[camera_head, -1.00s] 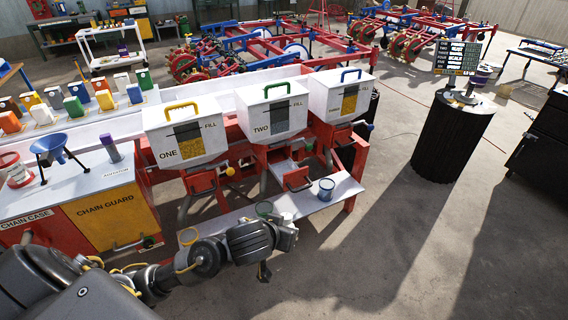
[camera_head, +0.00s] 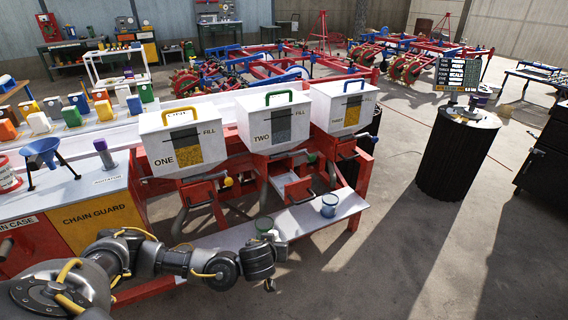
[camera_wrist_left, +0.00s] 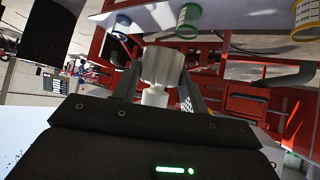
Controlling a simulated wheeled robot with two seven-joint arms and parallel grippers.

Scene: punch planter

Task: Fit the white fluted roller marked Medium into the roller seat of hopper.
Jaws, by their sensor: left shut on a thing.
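My left gripper (camera_head: 278,254) is at the end of the arm from the left, in front of the low white shelf (camera_head: 300,222). In the left wrist view the left gripper (camera_wrist_left: 160,85) is shut on a white roller (camera_wrist_left: 162,66), with a finger on either side. No marking on it is legible. Three white hoppers stand on the red frame: ONE (camera_head: 182,143), TWO (camera_head: 273,122) and THREE (camera_head: 343,105). Red brackets (camera_head: 298,190) and grey tubes show below them; the seat details are too small to tell. The roller is apart from the hoppers. My right gripper is out of view.
A green-banded cup (camera_head: 264,225) and a blue-banded cup (camera_head: 328,205) stand on the shelf. A yellow-banded cup (camera_wrist_left: 306,18) shows in the left wrist view. A blue funnel (camera_head: 42,152) and purple-topped cylinder (camera_head: 103,152) stand at left.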

